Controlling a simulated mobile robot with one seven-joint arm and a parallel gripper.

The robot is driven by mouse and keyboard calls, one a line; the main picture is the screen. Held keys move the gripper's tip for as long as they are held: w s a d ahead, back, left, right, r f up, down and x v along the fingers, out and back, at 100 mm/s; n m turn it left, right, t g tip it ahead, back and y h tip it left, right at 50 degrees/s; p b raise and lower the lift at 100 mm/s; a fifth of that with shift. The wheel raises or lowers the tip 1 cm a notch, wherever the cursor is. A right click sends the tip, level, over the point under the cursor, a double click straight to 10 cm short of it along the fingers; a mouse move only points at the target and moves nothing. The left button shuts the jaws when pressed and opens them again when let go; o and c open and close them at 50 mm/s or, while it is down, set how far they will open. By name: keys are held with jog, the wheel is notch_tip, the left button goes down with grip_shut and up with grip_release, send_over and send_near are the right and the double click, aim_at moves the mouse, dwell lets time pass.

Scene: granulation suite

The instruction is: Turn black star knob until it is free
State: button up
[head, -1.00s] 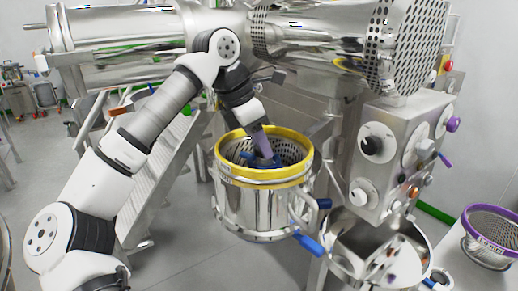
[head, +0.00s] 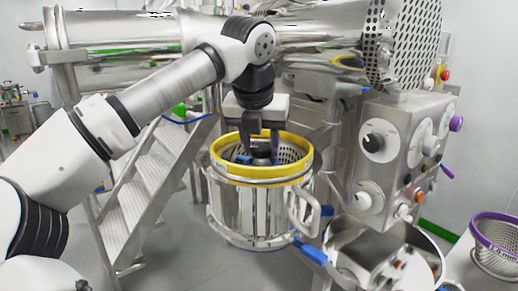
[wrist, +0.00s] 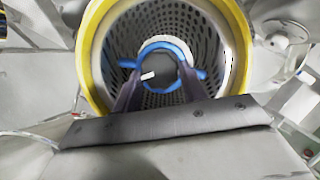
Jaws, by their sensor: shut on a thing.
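The black star knob (wrist: 158,70) sits in the middle of the yellow-rimmed perforated basket, inside a blue ring with side arms (wrist: 128,63). In the head view the dark knob (head: 261,146) shows only partly, between the fingers. My gripper (wrist: 160,80) reaches down into the basket (head: 237,172) from above. Its two dark purple fingers are shut on the knob, one on each side; the gripper also shows in the head view (head: 260,150). The fingertips' exact contact on the knob is hard to see.
The metal housing (head: 262,212) below the yellow rim has a side handle (head: 303,210) and a blue lever (head: 314,255). A control box with dials (head: 395,160) stands to the right. A purple-rimmed sieve (head: 495,245) is at the lower right, steps (head: 150,185) at the left.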

jog(key=n, duration=0.2)
jog(key=n+y, duration=0.2)
jog(key=n, duration=0.1)
jog(key=shift+d+r+n+p, duration=0.1)
jog(key=shift+d+n+p, duration=0.2)
jog(key=shift+d, duration=0.05)
jog(key=n+y, duration=0.1)
jog(key=n, duration=0.1)
jog(key=n+g+y+p, duration=0.1)
jog(key=n, duration=0.2)
jog(key=shift+w+d+n, duration=0.15)
jog(key=shift+d+n, duration=0.05)
jog(key=shift+n, duration=0.1)
jog(key=n+g+p, duration=0.1)
jog(key=n, duration=0.1)
jog(key=n+y+p, duration=0.1)
jog(key=n, duration=0.2)
jog(key=shift+w+d+r+g+p, duration=0.1)
jog(key=shift+w+d+g+p, duration=0.1)
jog(key=shift+g+p, duration=0.2)
jog(key=shift+w+n+g+y+p, duration=0.1)
jog(key=shift+n+g+y+p, duration=0.25)
jog(key=shift+n+p, duration=0.7)
jog(key=shift+n+g+p, duration=0.25)
jog(key=shift+n+p, duration=0.2)
jog(key=shift+n, duration=0.4)
jog(key=o, duration=1)
jog(key=shift+f, duration=0.2)
